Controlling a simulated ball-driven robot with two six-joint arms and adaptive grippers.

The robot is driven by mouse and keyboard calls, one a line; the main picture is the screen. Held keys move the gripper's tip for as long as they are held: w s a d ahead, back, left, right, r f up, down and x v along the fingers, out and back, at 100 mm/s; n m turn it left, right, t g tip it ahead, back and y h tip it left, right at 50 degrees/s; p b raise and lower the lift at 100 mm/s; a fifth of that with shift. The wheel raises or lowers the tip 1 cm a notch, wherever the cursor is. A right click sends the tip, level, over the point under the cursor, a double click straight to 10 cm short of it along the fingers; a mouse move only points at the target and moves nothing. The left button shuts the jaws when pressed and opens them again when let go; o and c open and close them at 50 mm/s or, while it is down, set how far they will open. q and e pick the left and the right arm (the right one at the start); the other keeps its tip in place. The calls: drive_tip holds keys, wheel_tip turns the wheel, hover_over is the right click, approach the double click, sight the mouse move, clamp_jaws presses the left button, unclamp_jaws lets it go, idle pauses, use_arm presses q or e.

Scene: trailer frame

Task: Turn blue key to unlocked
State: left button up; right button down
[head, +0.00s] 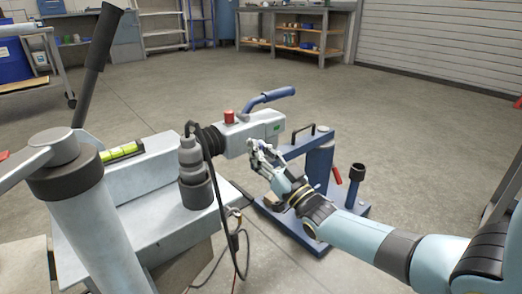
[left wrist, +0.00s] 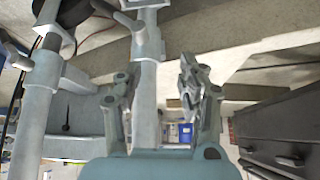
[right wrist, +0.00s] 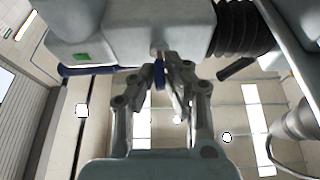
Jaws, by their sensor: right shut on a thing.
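The blue key (right wrist: 159,78) shows in the right wrist view, below the underside of the grey coupling head (right wrist: 160,32). My right gripper (right wrist: 165,75) is shut on it, with a finger on each side. In the head view my right gripper (head: 259,150) reaches up under the front of the coupling head (head: 240,138), and I cannot make out the key there. My left gripper (left wrist: 155,82) shows in the left wrist view, open, with its fingers apart and a grey post behind them. It is not in the head view.
A blue handle (head: 270,98) and a red knob (head: 229,117) are on top of the coupling head. A blue stand (head: 319,165) is behind my right gripper. A cable (head: 216,180) hangs from the grey plug (head: 191,155). Open floor lies beyond.

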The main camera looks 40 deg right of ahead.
drive_tip(key=shift+f, duration=0.1)
drive_tip(key=c, duration=1.4)
unclamp_jaws()
drive_tip(key=shift+s, duration=0.1)
drive_tip(key=v, duration=1.1)
drive_tip(key=shift+s, duration=0.4)
drive_tip(key=shift+f, duration=0.15)
